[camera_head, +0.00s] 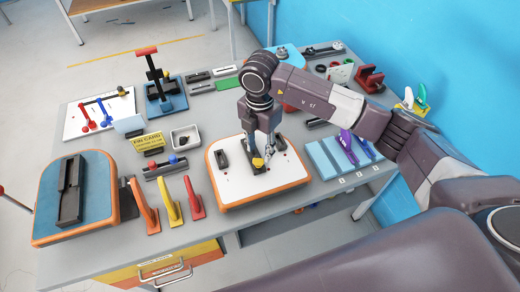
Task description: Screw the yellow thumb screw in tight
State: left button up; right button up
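The yellow thumb screw (258,162) sits in a dark fixture on the white, orange-edged board (232,188) near the front middle of the table. My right gripper (263,160) points down over this board, with its fingertips right at the screw. The fingers partly hide the screw and its fixture. I cannot tell whether the fingers are closed on the screw or only around it. My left gripper does not show.
On the grey table (130,255), red, yellow and orange wedges stand left of the board. A blue board (95,190) with a dark block lies at far left. Light-blue blocks (322,160) and a purple clamp (347,148) are at right. A blue wall (470,60) borders the right.

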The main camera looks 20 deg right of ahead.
dwell(0.4)
jog(key=n+b, duration=0.2)
jog(key=n, duration=0.1)
jog(key=shift+a+f, duration=0.1)
jog(key=shift+n, duration=0.6)
jog(key=shift+b, duration=0.35)
jog(key=shift+w+n+b, duration=0.1)
jog(key=shift+n+b, duration=0.55)
jog(key=shift+n, duration=0.35)
jog(key=shift+n+b, duration=0.4)
jog(key=shift+n, duration=0.2)
jog(key=shift+a+n, duration=0.1)
jog(key=shift+n, duration=0.3)
